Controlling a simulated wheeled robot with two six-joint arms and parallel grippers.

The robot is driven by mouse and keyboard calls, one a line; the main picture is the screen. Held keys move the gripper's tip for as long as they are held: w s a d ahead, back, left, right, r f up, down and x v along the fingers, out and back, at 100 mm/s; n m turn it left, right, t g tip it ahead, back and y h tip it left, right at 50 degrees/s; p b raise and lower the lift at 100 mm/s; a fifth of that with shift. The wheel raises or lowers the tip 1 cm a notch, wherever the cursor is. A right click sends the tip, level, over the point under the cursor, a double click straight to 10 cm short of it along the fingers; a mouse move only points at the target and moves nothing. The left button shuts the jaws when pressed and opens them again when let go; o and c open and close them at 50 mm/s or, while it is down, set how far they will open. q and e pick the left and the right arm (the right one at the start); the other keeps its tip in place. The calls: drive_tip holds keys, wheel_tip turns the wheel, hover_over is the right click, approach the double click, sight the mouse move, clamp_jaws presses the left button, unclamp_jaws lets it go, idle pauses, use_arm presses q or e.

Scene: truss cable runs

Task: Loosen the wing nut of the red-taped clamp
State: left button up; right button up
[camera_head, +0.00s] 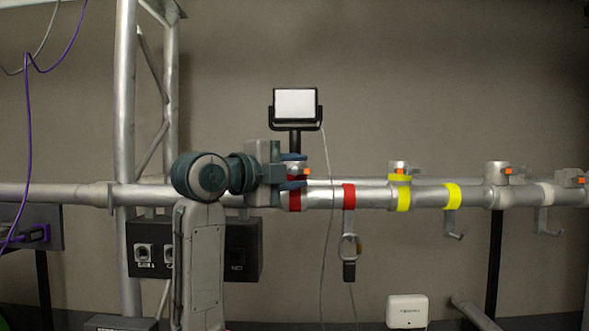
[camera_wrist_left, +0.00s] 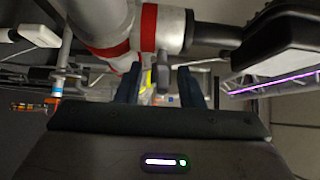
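The red-taped clamp (camera_head: 295,200) sits on the horizontal silver pipe, below a black-framed lamp. Its small fitting with an orange tip (camera_head: 307,171) faces right. My left gripper (camera_head: 293,171) is at this clamp, one finger above the fitting and one below. In the left wrist view, the grey wing nut (camera_wrist_left: 162,72) stands between the two dark fingertips of my left gripper (camera_wrist_left: 160,83), with a visible gap on each side. The gripper is open around it. Red tape (camera_wrist_left: 148,28) shows just above. My right gripper is in neither view.
A red-banded hook (camera_head: 349,196) holds a hanging ring to the right. Yellow-taped (camera_head: 403,195) and pale clamps follow along the pipe. A black socket box (camera_head: 245,248) is below left.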

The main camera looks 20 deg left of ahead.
use_arm(q)
clamp_jaws()
